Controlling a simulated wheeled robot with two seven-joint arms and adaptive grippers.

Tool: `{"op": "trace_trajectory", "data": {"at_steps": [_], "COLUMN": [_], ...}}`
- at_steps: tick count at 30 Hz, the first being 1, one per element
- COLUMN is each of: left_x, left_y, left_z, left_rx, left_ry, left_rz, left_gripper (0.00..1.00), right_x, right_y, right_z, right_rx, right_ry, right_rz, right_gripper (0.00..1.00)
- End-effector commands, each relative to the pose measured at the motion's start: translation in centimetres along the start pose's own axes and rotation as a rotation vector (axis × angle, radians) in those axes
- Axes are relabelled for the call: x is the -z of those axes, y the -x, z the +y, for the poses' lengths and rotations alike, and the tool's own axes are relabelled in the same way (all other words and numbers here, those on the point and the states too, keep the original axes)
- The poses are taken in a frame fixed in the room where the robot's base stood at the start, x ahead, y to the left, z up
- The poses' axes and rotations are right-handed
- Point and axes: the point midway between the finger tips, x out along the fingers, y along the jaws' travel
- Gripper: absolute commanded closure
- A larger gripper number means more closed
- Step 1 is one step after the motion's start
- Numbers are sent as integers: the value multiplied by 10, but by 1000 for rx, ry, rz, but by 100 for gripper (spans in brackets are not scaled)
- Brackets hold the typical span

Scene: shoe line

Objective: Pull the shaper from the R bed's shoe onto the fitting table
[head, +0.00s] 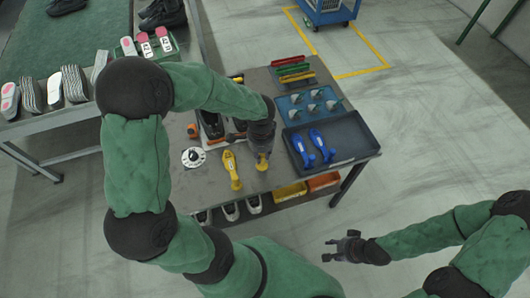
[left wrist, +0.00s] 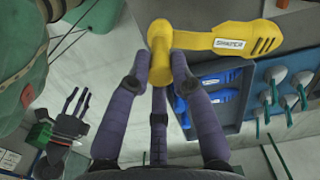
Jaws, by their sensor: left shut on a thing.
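My left gripper (head: 262,158) is over the fitting table (head: 265,180), shut on the knob end of a yellow shaper. In the left wrist view the fingers (left wrist: 160,65) close around that knob, and the body of the shaper (left wrist: 235,38), labelled SHAPER, extends right. Dark shoes (head: 211,124) stand behind; which bed is R cannot be read. My right gripper (head: 345,243) is open and empty, right of the table's front edge.
A white dial (head: 194,157) sits at left. Yellow and orange bins (head: 290,192) hang below the front edge.

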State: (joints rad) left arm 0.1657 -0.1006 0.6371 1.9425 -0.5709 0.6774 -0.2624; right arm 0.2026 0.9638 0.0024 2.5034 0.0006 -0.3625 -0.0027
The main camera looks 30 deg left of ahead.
Motion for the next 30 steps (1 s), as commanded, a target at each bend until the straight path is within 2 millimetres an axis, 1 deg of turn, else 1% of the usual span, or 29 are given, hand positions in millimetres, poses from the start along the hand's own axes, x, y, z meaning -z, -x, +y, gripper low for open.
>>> {"op": "trace_trajectory", "data": {"at_steps": [30], "left_x": [0], "left_y": [-84], "left_z": [0], "left_rx": [0], "left_ry": [2], "left_rz": [0], "left_gripper": [100], "right_x": [2], "right_y": [-65], "right_z": [23], "right_rx": [0], "right_ry": [0], "right_rz": [0], "right_gripper": [60]}}
